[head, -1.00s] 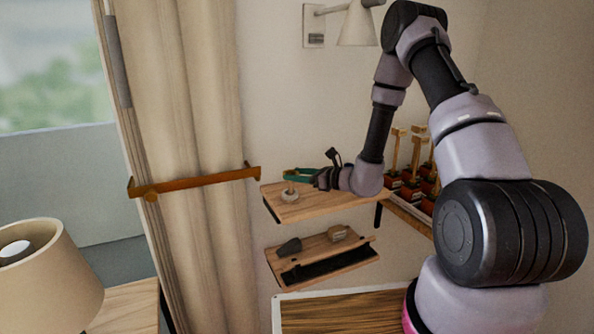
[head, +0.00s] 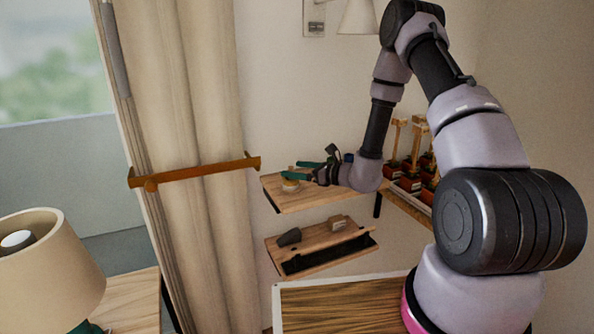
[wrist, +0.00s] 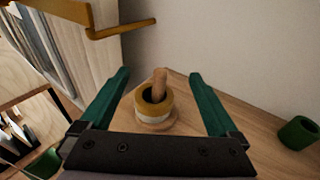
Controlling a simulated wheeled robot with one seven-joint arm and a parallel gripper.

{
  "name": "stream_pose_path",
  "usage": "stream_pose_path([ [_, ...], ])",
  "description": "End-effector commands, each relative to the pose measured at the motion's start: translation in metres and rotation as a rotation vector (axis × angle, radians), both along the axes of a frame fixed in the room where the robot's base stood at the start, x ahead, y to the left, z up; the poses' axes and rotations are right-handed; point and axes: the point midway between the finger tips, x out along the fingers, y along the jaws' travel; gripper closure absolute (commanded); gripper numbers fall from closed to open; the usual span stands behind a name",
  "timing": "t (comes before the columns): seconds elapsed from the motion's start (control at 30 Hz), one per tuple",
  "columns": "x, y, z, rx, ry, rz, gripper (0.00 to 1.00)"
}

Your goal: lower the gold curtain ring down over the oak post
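The gold curtain ring (wrist: 144,108) is around the oak post (wrist: 160,82) in the wrist view, and the post's top sticks up out of it. A pale white band shows directly under the ring, above a round wooden base (wrist: 178,128). In the head view the ring (head: 291,184) is small, on the wooden shelf (head: 310,199). My gripper (wrist: 159,75) is open, with one green finger on each side of the ring and post and a visible gap to each. The head view also shows my gripper (head: 292,170) spread and empty.
A green cup-like thing (wrist: 298,133) stands on the shelf at right in the wrist view. A gold curtain rail (head: 200,173) juts out at left. A lower shelf (head: 320,257) holds small objects. Several potted things (head: 412,170) stand at right.

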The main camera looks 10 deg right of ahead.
Motion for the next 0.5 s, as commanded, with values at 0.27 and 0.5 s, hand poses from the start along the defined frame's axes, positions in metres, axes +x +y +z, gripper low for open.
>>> stream_pose_path([
  [0.27, -0.004, -0.005, 0.001, -0.001, 0.001, -0.001, 0.04],
  [0.5, -0.03, -0.039, 0.007, 0.001, 0.002, -0.004, 0.04],
])
